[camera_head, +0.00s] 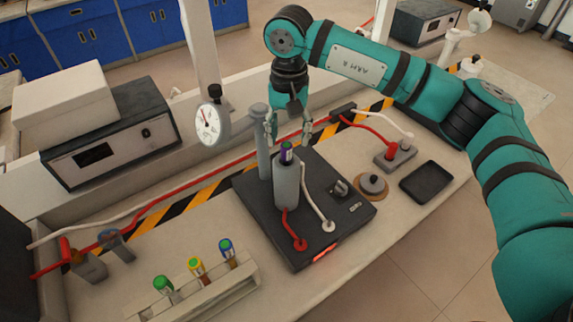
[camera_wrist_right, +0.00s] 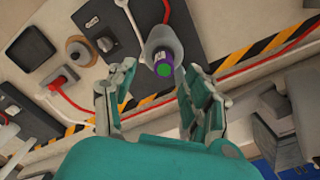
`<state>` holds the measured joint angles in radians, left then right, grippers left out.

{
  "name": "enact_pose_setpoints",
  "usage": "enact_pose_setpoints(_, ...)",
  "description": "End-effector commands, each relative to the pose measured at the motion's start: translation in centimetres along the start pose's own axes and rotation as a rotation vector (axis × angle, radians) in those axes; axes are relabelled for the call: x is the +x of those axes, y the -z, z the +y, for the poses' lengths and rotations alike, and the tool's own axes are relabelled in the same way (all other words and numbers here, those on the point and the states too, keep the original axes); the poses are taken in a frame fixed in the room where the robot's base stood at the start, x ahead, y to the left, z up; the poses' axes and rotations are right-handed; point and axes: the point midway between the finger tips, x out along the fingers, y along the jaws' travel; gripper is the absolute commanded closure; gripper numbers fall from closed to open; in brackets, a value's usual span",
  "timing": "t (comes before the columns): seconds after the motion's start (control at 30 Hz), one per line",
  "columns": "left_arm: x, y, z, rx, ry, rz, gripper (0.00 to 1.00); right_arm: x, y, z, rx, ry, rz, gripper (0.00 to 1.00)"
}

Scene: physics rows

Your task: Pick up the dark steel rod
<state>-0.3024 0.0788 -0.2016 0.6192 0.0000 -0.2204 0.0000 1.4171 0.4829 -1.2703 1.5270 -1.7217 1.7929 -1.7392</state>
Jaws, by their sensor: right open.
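I cannot single out a dark steel rod for certain. A grey upright post (camera_head: 263,150) on the black device is the nearest rod-like thing. In front of it stands a grey cylinder (camera_head: 287,185) holding a tube with a purple and green top (camera_head: 286,153); this tube top also shows in the right wrist view (camera_wrist_right: 164,69). My right gripper (camera_head: 289,127) is open, fingers pointing down above the device, near the post and tube. In the right wrist view its fingers (camera_wrist_right: 158,80) are apart, with the tube top between and beyond them. My left gripper is not in view.
The black device (camera_head: 335,215) has red and white cables plugged in. A round gauge (camera_head: 209,125) stands left of it. A white rack (camera_head: 205,290) with several capped tubes is at the front. A black tray (camera_head: 426,182) lies right. The front right bench is clear.

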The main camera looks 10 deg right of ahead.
Motion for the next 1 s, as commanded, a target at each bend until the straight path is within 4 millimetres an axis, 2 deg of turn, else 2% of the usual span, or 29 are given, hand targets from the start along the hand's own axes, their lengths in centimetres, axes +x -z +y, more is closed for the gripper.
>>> enact_pose_setpoints(0.23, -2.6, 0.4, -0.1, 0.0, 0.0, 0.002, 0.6, 2.8, -0.2, -0.5, 0.001, -0.003, -0.006, 0.48)
enact_pose_setpoints(0.4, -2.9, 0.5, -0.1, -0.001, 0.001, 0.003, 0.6, 4.9, -0.1, -0.5, 0.001, -0.001, -0.002, 0.48)
enact_pose_setpoints(0.67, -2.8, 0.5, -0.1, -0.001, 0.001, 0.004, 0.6, 5.3, -0.1, -0.5, 0.0, 0.0, -0.001, 0.48)
enact_pose_setpoints(1.0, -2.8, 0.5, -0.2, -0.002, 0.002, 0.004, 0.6, 5.2, -0.1, -0.5, 0.001, 0.0, -0.001, 0.93)
